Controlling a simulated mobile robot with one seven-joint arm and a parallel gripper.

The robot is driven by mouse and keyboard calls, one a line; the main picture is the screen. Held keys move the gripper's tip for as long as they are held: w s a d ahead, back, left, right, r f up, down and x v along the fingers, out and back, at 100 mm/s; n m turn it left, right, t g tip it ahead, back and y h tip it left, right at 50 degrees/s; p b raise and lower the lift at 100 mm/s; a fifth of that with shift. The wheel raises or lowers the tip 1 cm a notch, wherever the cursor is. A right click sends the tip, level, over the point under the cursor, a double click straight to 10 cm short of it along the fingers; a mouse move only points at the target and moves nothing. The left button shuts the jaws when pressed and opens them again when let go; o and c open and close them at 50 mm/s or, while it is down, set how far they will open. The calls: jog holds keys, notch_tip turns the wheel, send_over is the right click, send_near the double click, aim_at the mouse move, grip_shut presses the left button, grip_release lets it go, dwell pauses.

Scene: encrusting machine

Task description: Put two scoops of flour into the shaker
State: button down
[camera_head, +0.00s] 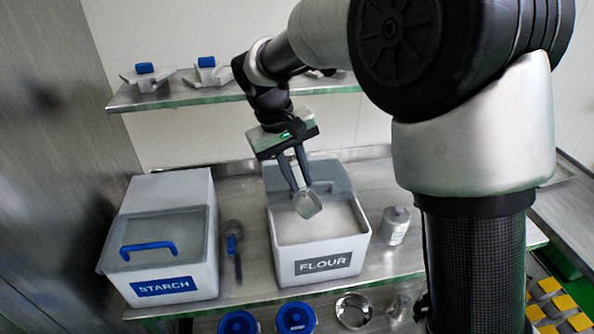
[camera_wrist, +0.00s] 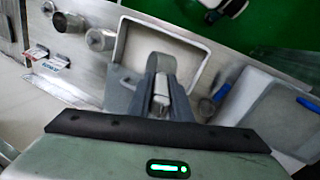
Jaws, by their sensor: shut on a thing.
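My gripper (camera_head: 296,186) is shut on the handle of a metal scoop (camera_head: 307,206) and holds it over the open flour bin (camera_head: 322,263). The scoop's bowl hangs tilted at or just above the pale flour (camera_head: 322,226); whether it touches or holds any flour I cannot tell. In the wrist view the fingers (camera_wrist: 163,85) point into the bin (camera_wrist: 122,38). A grey, labelled canister with a narrow top (camera_head: 395,226), which looks like the shaker, stands upright just right of the bin.
The starch bin (camera_head: 190,270) with a blue-handled lid stands left. A blue-handled tool (camera_head: 233,248) lies between the bins. A shelf (camera_head: 180,92) holds blue-knobbed parts behind. Below are blue-topped items (camera_head: 295,318) and a metal ring-like vessel (camera_head: 353,310).

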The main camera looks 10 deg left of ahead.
aim_at(302, 186)
jog(key=shift+y, duration=0.7)
jog(key=shift+w+d+f, duration=0.1)
jog(key=shift+d+f, duration=0.2)
jog(key=shift+f, duration=0.7)
jog(key=shift+w+d+f, duration=0.1)
jog(key=shift+d+f, duration=0.15)
jog(key=shift+f, duration=0.75)
jog(key=shift+w+d+f+g+y+b, duration=0.15)
jog(key=shift+f+y+b, duration=0.25)
jog(key=shift+f, duration=0.6)
jog(key=shift+s+d+f+g+y+b, duration=0.1)
jog(key=shift+d+f+y+b, duration=0.3)
jog(key=shift+f, duration=0.55)
jog(key=shift+w+d+f+g+y+b, duration=0.15)
jog(key=shift+f+b, duration=0.35)
jog(key=shift+f, duration=0.5)
jog(key=shift+d+f+b, duration=0.2)
jog(key=shift+f+b, duration=1.05)
jog(key=shift+f, duration=0.5)
jog(key=shift+w+d, duration=0.75)
jog(key=shift+d, duration=1.75)
jog(key=s+a+t+h+b, duration=0.25)
jog(key=a+h+b, duration=0.25)
jog(key=a+h, duration=0.5)
notch_tip(302, 186, up, 10)
jog(key=t+h+p, duration=0.1)
jog(key=h+p, duration=0.2)
jog(key=p, duration=0.2)
jog(key=shift+d+p, duration=0.25)
jog(key=shift+p, duration=0.05)
